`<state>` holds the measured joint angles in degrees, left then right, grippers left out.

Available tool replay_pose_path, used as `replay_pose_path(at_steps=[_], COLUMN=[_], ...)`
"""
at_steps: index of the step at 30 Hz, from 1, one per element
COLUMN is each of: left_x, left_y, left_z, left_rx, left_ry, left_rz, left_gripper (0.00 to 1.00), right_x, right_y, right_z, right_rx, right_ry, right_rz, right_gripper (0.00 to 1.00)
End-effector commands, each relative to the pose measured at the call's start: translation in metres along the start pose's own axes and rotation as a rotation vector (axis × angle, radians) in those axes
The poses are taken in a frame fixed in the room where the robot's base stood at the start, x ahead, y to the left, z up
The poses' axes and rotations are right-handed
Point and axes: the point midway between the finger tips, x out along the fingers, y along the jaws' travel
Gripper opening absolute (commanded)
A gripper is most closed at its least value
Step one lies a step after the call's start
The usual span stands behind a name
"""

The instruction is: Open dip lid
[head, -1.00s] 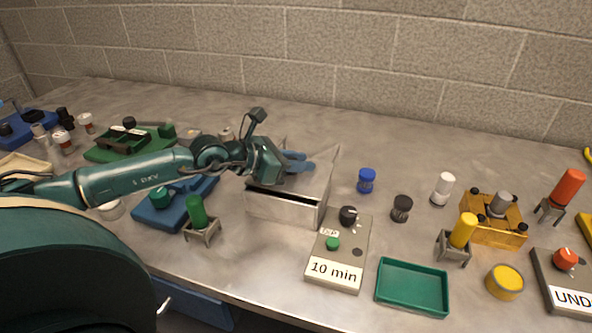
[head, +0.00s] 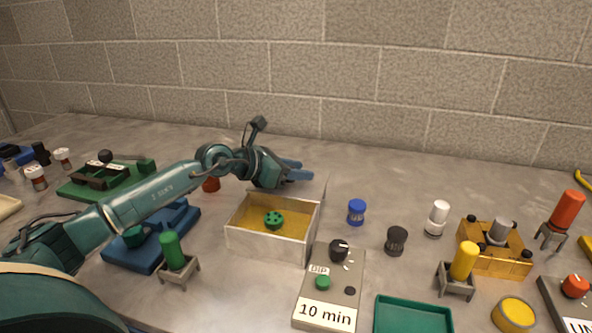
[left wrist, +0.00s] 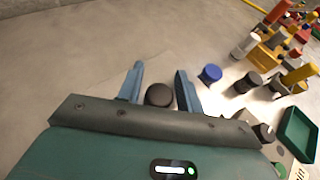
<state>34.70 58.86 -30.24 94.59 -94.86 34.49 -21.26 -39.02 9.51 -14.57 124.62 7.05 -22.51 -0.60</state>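The dip box (head: 262,243) is a pale metal box, open at the top in the head view. Its inside is yellow, and a green round piece with holes (head: 274,220) sits in it. My right gripper is not in view.
The grey "DIP" control box labelled "10 min" (head: 327,314) stands right of the dip box. A blue cap (head: 356,212) and black cap (head: 397,241) stand farther right. A green tray (head: 413,318) lies in front. A green cylinder on a stand (head: 173,251) is at left.

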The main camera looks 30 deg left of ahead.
Motion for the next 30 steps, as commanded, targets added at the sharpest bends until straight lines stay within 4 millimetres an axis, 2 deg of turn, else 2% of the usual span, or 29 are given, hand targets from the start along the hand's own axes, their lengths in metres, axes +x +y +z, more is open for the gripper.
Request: replay_pose_path(at_steps=[4, 14, 18, 23, 30], left_x=[0.000, -0.007, -0.028, -0.057, -0.088], left_y=[0.000, 0.001, 0.001, 0.001, 0.002], left_z=[0.000, -0.001, -0.002, -0.006, -0.009], left_rx=[0.000, 0.001, 0.004, 0.006, 0.003], left_ry=[0.000, 0.001, 0.004, 0.005, 0.002], left_rz=[0.000, 0.002, 0.003, 0.004, 0.006], left_gripper=[0.46, 0.46, 0.46, 0.46, 0.46], right_x=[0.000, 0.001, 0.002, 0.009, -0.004], right_y=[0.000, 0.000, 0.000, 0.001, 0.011], right_z=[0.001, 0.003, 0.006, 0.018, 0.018], right_rx=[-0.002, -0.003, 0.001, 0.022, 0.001], right_ry=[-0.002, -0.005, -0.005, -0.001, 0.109], right_rz=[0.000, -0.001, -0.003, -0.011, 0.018], right_gripper=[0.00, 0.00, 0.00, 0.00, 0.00])
